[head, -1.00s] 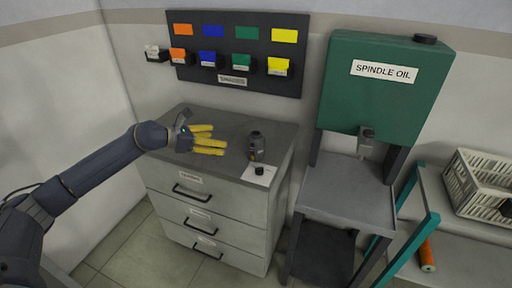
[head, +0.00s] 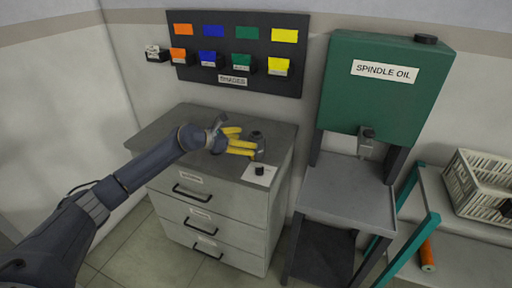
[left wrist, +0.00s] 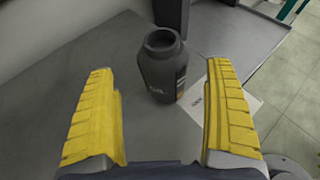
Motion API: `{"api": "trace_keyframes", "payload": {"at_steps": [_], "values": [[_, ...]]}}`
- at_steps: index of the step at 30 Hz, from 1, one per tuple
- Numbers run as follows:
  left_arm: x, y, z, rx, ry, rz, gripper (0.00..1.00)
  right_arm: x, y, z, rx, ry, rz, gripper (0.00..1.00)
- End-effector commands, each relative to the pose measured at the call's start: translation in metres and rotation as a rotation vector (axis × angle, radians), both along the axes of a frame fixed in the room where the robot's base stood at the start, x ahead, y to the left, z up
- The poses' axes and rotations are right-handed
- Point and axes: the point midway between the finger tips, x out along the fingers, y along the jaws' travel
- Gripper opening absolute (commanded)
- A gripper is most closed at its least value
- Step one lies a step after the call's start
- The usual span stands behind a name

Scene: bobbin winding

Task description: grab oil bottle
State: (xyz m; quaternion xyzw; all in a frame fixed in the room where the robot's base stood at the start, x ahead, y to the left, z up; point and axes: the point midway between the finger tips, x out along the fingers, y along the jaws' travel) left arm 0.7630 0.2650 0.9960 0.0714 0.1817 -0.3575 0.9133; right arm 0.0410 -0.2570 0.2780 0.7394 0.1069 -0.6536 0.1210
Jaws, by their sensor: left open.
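The oil bottle is a dark grey, open-necked bottle with a label. It stands upright on the drawer cabinet top, and in the left wrist view the bottle (left wrist: 162,68) is ahead of and between my yellow fingers. In the head view the bottle (head: 257,137) is partly hidden behind the fingers. My left gripper (head: 240,142) is open and low over the cabinet top; it also shows in the left wrist view (left wrist: 160,112) with its fingers wide apart. My right gripper is not in view.
The cabinet top (head: 160,135) is otherwise mostly clear. A green spindle oil tank (head: 385,95) stands to the right above a grey shelf (head: 345,190).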

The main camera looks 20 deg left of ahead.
Motion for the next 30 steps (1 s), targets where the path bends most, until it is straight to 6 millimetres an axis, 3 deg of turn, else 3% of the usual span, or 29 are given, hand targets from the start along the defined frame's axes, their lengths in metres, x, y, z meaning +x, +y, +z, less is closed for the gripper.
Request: {"api": "trace_keyframes", "payload": {"at_steps": [12, 24, 30], "values": [[0.025, -0.031, -0.019, -0.002, 0.001, 0.001, 0.87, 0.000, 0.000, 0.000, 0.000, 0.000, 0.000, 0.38], [0.031, -0.036, -0.022, 0.000, 0.000, 0.000, 0.87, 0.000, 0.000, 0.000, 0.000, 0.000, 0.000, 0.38], [0.031, -0.036, -0.022, 0.000, 0.000, 0.000, 0.66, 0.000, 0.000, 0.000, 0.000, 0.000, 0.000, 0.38]]}}
